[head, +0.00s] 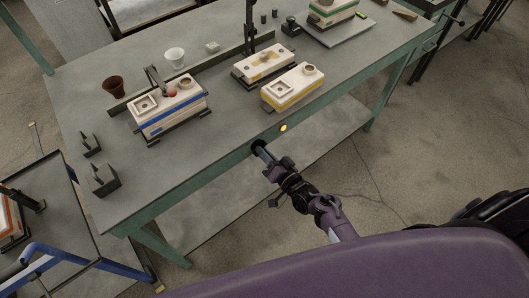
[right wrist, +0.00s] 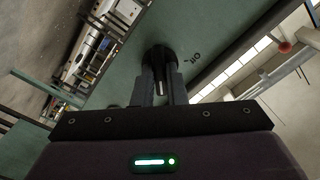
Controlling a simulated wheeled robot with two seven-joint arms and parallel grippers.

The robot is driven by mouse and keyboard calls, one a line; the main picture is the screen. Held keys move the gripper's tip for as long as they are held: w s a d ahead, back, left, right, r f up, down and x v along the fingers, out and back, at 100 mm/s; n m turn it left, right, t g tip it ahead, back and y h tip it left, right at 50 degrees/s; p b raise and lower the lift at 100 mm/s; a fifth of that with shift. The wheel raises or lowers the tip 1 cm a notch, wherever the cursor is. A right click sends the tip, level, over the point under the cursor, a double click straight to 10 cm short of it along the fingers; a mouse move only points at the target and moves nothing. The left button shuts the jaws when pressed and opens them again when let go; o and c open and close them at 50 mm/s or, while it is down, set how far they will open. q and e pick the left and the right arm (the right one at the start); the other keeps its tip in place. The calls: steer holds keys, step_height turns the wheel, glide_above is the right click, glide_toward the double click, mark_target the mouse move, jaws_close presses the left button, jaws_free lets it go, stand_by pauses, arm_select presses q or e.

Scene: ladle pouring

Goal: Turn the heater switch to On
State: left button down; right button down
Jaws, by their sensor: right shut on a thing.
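The heater switch is a round black knob (right wrist: 160,60) on the green front rail of the workbench. In the head view the knob (head: 258,147) is partly covered by my right gripper. My right gripper (head: 264,154) reaches up to the rail and is shut on the knob; in the right wrist view its two fingers (right wrist: 161,82) sit on either side of it. Small dark lettering (right wrist: 194,58) is beside the knob, hard to read at this angle. A small amber light (head: 283,128) glows on the rail right of the knob. My left gripper is not in view.
The workbench (head: 215,132) carries a blue-striped block (head: 168,108), two yellow-marked blocks, a brown cup (head: 113,86), a white cup (head: 175,57) and dark brackets. A cart with a blue handle (head: 55,255) stands at lower left. Floor right of the bench is mostly clear.

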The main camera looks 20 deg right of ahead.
steer(key=shift+f, duration=0.1)
steer(key=c, duration=1.5)
jaws_free()
steer(key=shift+o, duration=0.2)
steer(key=v, duration=0.8)
steer(key=shift+b, duration=0.4)
steer(key=s+f+n+g+h, duration=0.15)
steer(key=s+f+g, duration=0.35)
steer(key=f, duration=0.7)
steer(key=s+f+n+g+h, duration=0.1)
steer(key=s+f+n+g, duration=0.15)
steer(key=s+f, duration=0.65)
steer(key=s+d+f+n+g+h, duration=0.1)
steer(key=s+d+f+g+h, duration=0.1)
steer(key=s+f+g, duration=0.2)
steer(key=s+d+f+n+g+h, duration=0.1)
steer(key=s+d+f+n+g, duration=0.1)
steer(key=s+f, duration=0.8)
steer(key=s+d+g, duration=0.1)
steer(key=s+g, duration=0.1)
steer(key=s, duration=0.3)
steer(key=shift+s+n+h, duration=0.3)
steer(key=shift+s+h, duration=0.05)
